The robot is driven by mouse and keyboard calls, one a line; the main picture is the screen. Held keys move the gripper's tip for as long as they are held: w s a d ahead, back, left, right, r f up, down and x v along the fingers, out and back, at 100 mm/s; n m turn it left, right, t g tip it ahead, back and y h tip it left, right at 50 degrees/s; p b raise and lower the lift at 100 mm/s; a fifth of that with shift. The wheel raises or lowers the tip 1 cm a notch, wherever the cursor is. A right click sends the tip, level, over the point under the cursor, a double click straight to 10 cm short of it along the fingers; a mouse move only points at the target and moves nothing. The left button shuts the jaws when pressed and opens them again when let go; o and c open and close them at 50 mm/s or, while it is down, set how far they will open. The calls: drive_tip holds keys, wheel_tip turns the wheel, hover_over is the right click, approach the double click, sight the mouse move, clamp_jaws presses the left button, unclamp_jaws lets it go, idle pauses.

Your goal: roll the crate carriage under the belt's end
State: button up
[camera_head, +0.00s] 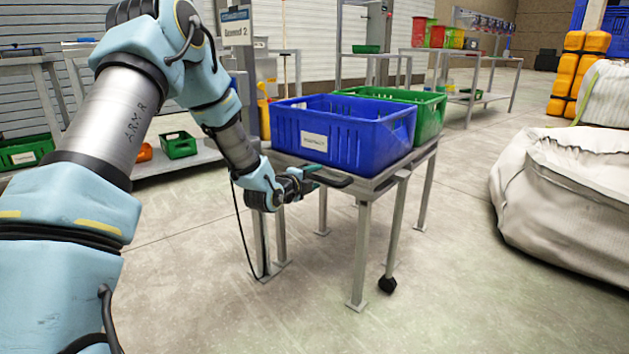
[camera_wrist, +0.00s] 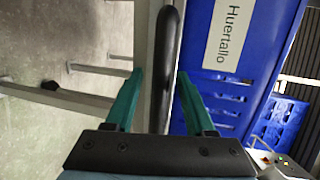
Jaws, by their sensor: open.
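The crate carriage (camera_head: 364,205) is a grey metal frame on legs, in the middle of the head view. A blue crate (camera_head: 345,133) with a white label and a green crate (camera_head: 428,115) sit side by side on its top. A black handle (camera_head: 336,181) sticks out at its near edge. My gripper (camera_head: 312,178) is at this handle. In the wrist view, the handle (camera_wrist: 164,50) runs between the two green fingers of my gripper (camera_wrist: 160,78), with gaps at both sides. The fingers are open. I cannot make out the belt's end.
A big white sack (camera_head: 560,195) stands on the floor at the right. Orange stacked containers (camera_head: 580,70) are behind it. A low shelf (camera_head: 180,158) with a small green crate (camera_head: 178,145) is at the left. The floor in front and right of the carriage is clear.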

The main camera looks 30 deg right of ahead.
clamp_jaws()
idle(0.5)
idle(1.0)
